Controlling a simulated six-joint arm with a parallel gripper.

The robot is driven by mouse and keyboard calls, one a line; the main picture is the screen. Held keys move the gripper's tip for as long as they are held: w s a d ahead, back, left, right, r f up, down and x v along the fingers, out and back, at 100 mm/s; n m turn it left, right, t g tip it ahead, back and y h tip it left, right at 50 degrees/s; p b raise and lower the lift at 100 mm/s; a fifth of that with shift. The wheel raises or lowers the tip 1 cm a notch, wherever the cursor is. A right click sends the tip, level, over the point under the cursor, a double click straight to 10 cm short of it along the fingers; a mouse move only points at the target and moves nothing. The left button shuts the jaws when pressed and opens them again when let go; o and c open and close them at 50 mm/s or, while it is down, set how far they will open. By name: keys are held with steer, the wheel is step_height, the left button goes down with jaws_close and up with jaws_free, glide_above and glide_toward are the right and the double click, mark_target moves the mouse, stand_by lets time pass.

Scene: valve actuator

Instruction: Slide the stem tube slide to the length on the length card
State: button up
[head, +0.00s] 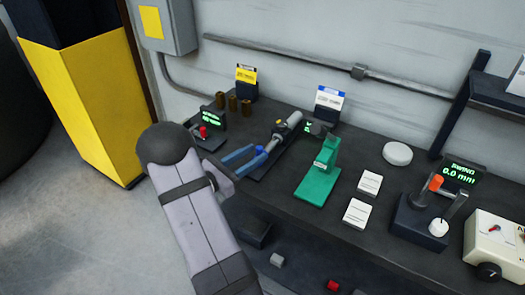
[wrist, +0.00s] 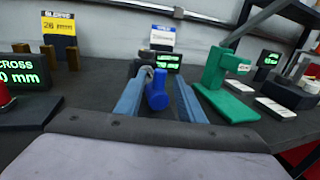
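The stem tube slide (head: 290,126) is a grey tube unit on a dark base, lying at a slant on the bench. A blue knob (wrist: 157,92) at its near end stands between the two blue fingers of my gripper (wrist: 158,100), with gaps on both sides. In the head view my gripper (head: 250,158) is open around or just short of the knob; contact cannot be told. Two cards stand behind: a yellow one (wrist: 58,27) reading 26 mm and a white one with a blue header (wrist: 162,37), its text too small to read. Which is the length card is unclear.
A green stand (head: 318,185) is close on the right. A red-knobbed device with a green display (head: 210,118) and several brass cylinders (head: 233,103) are on the left.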

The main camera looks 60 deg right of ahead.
steer(key=shift+s+d+r+p, duration=0.1)
steer(key=shift+d+r+p, duration=0.05)
steer(key=shift+d+p, duration=0.2)
steer(key=shift+p+x, duration=0.8)
steer(key=shift+x, duration=2.45)
steer(key=shift+c, duration=0.3)
jaws_close()
